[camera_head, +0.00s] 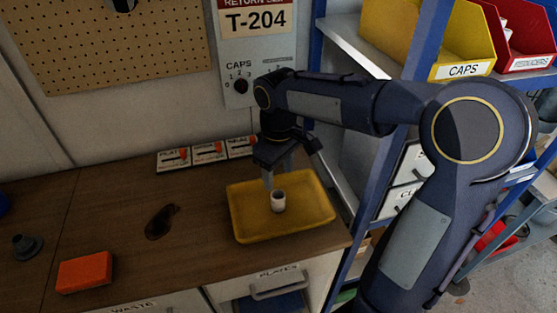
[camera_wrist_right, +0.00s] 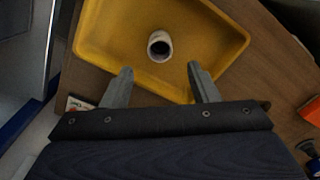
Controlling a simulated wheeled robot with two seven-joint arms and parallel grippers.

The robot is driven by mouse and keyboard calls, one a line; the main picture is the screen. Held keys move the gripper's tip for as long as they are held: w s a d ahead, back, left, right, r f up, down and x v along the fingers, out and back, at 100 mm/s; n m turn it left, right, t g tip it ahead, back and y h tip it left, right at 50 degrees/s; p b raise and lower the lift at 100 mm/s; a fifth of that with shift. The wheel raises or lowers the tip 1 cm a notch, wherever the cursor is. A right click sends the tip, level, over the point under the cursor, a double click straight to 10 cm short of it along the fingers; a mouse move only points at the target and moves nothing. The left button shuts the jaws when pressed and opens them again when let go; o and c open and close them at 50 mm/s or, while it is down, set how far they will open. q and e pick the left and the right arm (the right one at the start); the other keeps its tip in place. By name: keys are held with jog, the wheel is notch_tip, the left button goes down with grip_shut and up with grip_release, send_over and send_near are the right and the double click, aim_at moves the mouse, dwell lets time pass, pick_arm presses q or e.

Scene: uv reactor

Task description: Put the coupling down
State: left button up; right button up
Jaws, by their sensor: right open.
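The coupling (camera_head: 278,201) is a small white, hollow cylinder standing upright in the yellow tray (camera_head: 310,224) on the wooden bench. In the right wrist view the coupling (camera_wrist_right: 160,46) shows its dark open bore and stands beyond the fingertips, with tray floor around it. My right gripper (camera_head: 279,178) is above the tray, at the coupling's back side in the head view. Its two fingers are spread apart with nothing between them, as the right wrist view (camera_wrist_right: 162,74) also shows. My left gripper is not identifiable in either view.
An orange block (camera_head: 84,272), a dark grey flanged part (camera_head: 26,246) and a dark stain (camera_head: 161,222) are on the bench left of the tray. Several labelled cards (camera_head: 208,152) line the wall behind. A blue-framed shelf with yellow (camera_head: 425,40) and red bins stands right.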

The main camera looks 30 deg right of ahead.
jog(key=s+r+m+t+y, duration=0.2)
jog(key=s+r, duration=0.2)
jog(key=s, duration=0.6)
jog(key=s+a+f+m+t+y, duration=0.1)
jog(key=s+a+f+m+t, duration=0.2)
jog(key=s, duration=0.5)
jog(key=shift+a+f+m+t+y, duration=0.3)
jog(key=shift+a+f+m+y, duration=0.1)
jog(key=shift+a+f+m, duration=0.35)
